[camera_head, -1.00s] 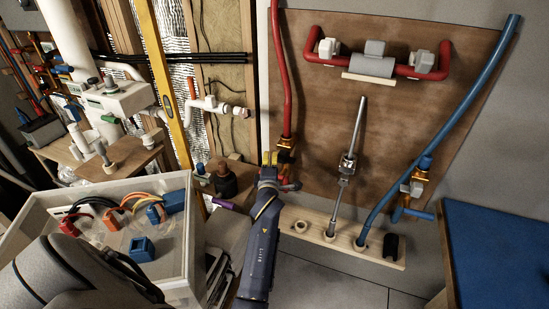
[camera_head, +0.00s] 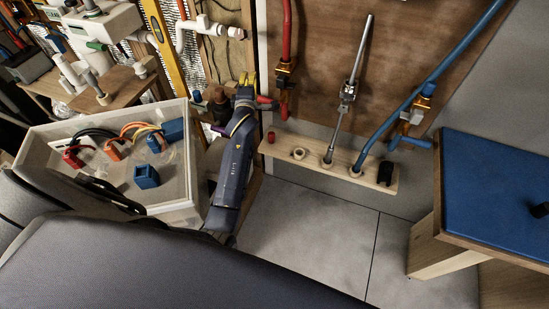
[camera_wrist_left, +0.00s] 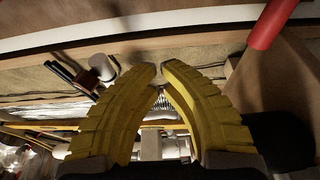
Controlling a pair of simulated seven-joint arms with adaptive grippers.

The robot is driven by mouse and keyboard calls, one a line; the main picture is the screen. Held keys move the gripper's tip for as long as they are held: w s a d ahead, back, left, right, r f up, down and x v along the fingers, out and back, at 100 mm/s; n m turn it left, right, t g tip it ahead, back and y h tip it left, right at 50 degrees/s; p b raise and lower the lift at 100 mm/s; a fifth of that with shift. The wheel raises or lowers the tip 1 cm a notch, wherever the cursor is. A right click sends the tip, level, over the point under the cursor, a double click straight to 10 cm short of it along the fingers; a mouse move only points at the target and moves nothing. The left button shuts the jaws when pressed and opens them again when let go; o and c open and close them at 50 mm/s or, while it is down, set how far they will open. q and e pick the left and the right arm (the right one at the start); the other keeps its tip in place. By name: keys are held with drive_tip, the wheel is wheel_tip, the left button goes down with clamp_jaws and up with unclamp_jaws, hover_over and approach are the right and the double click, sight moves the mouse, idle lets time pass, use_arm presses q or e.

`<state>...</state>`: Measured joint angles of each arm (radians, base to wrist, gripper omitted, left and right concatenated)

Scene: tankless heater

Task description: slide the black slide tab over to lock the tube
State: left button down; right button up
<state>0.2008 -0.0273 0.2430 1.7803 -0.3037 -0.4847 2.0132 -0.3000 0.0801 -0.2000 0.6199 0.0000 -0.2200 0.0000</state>
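The red tube (camera_head: 286,30) runs down the back board to a brass and orange valve (camera_head: 286,78). The blue tube (camera_head: 462,47) runs down to a wooden strip (camera_head: 312,158), past a second orange valve (camera_head: 417,108). A small black piece (camera_head: 386,172) stands on the strip's right end; I cannot tell whether it is the slide tab. My left gripper (camera_head: 248,79) is left of the red tube's valve, apart from it. In the left wrist view its yellow fingertips (camera_wrist_left: 158,72) nearly meet, with nothing between them. My right gripper is out of view.
A clear bin (camera_head: 186,190) with wires and blue connectors stands left of my left arm. A blue-topped table (camera_head: 490,185) is at the right. Wooden framing and white pipes are behind. Bare floor (camera_head: 315,235) lies below the strip.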

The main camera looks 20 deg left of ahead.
use_arm(q)
drive_tip(key=v, duration=1)
drive_tip(key=w+d+f+m+g+h, duration=0.1)
drive_tip(key=w+d+f+m, duration=0.15)
drive_tip(key=f+m, duration=0.35)
drive_tip(key=w+d+f+m+h, duration=0.1)
drive_tip(key=d+f+m+h, duration=0.2)
drive_tip(key=f, duration=0.4)
drive_tip(key=s+d+f+m+g+h, duration=0.1)
drive_tip(key=s+d+f+m+g, duration=0.2)
drive_tip(key=f, duration=0.7)
drive_tip(key=s+d+f+m+h, duration=0.1)
drive_tip(key=s+d+f+m, duration=0.25)
drive_tip(key=f, duration=0.55)
drive_tip(key=s+d+f+m+g, duration=0.25)
drive_tip(key=f+m, duration=0.25)
drive_tip(key=f, duration=0.5)
drive_tip(key=s+d+f+m+g+h, duration=0.1)
drive_tip(key=s+d+f+m+g, duration=0.15)
drive_tip(key=s+f, duration=1.25)
drive_tip(key=s+a+f+m+g, duration=0.1)
drive_tip(key=s+a+f+g, duration=0.1)
drive_tip(key=s, duration=0.9)
drive_tip(key=s+a+f+m+g, duration=0.1)
drive_tip(key=s+f, duration=0.3)
drive_tip(key=s, duration=0.8)
drive_tip(key=s+a+f+m+g, duration=0.1)
drive_tip(key=s+a+f+g, duration=0.2)
drive_tip(key=s, duration=0.9)
drive_tip(key=shift+f, duration=0.5)
